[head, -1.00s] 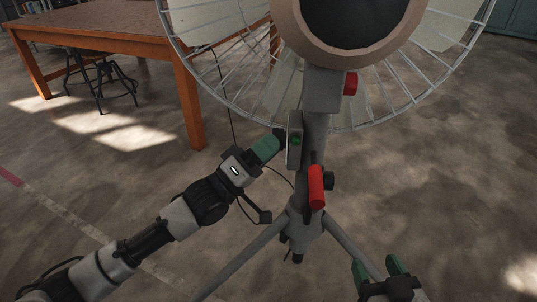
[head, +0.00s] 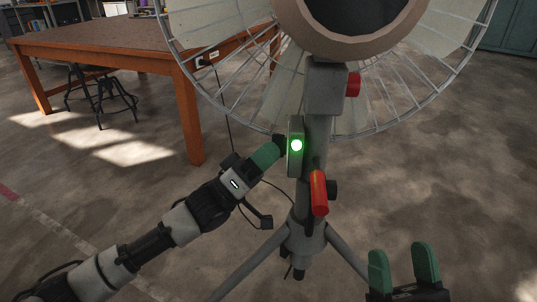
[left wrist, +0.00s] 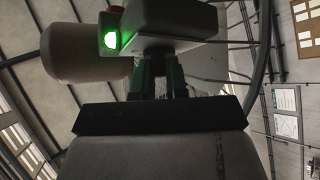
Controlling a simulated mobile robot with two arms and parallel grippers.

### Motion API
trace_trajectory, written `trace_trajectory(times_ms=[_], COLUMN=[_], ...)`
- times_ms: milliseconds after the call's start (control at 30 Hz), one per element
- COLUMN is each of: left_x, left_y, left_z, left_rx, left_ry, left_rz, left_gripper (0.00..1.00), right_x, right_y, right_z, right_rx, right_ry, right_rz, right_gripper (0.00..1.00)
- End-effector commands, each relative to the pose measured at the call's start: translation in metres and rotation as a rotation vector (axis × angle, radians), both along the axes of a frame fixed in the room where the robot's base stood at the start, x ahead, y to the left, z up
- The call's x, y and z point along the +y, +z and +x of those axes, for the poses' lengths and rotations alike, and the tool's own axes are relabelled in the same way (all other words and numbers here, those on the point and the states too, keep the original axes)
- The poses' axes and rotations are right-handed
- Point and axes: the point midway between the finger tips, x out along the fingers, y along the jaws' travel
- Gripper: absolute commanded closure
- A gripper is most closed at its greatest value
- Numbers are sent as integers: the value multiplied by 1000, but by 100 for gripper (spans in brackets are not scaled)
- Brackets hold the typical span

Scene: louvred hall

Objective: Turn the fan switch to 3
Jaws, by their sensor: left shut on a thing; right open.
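The fan (head: 345,75) stands on a grey tripod, with its round motor housing and wire cage at the top. A narrow switch box (head: 291,160) sits on the left side of its post, with a brightly lit green light (head: 296,145). My left gripper (head: 276,146) is at the left face of this box, shut on the fan switch, which the fingers hide. In the left wrist view the fingers (left wrist: 157,78) reach up to the box's underside beside the lit green light (left wrist: 110,40). No switch number is readable. My right gripper (head: 403,265) is open and empty at lower right.
A red handle (head: 319,192) and a red knob (head: 353,84) stick out from the post. The tripod legs (head: 248,268) spread over the floor. A wooden table (head: 130,48) with a stool (head: 100,95) stands at back left. Floor to the right is clear.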

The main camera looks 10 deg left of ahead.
Motion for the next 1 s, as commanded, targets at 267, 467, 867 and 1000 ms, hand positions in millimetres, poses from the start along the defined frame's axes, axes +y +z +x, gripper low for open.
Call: trace_trajectory(times_ms=[267, 467, 867, 1000], left_x=[0, 0, 1, 1], left_y=[-1, -1, 0, 0], left_z=[0, 0, 1, 1], left_rx=[1, 1, 3, 3], left_ry=[1, 1, 2, 3], left_rz=[2, 2, 1, 1], left_gripper=[100, 62, 61, 61], right_x=[0, 0, 0, 0], right_y=[0, 0, 0, 0], right_z=[0, 0, 0, 0], right_rx=[-1, -1, 0, 0], right_ry=[0, 0, -1, -1], right_rz=[0, 0, -1, -1], right_gripper=[40, 40, 40, 40])
